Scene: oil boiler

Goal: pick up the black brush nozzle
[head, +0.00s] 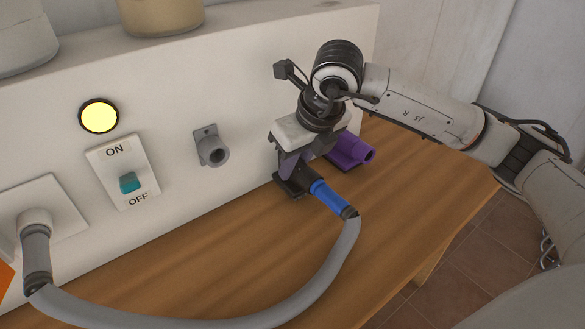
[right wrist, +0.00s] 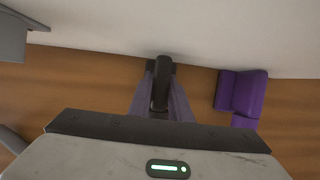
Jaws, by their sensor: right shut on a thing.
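The black brush nozzle (head: 291,187) is low at the wooden table top, near the white panel. My right gripper (head: 290,170) reaches down over it, its fingers shut on it. In the right wrist view, the dark nozzle (right wrist: 161,80) lies between the two fingers of my right gripper (right wrist: 163,98). My gripper hides part of the nozzle. The blue end (head: 328,195) of the grey hose is right in front of it; I cannot tell if they are joined. My left gripper is not in view.
A purple nozzle (head: 352,152) lies close to the right of my gripper; it also shows in the right wrist view (right wrist: 241,94). The grey hose (head: 300,299) loops across the table (head: 410,205). A grey holder (head: 212,149) and ON/OFF switch (head: 129,182) are on the panel.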

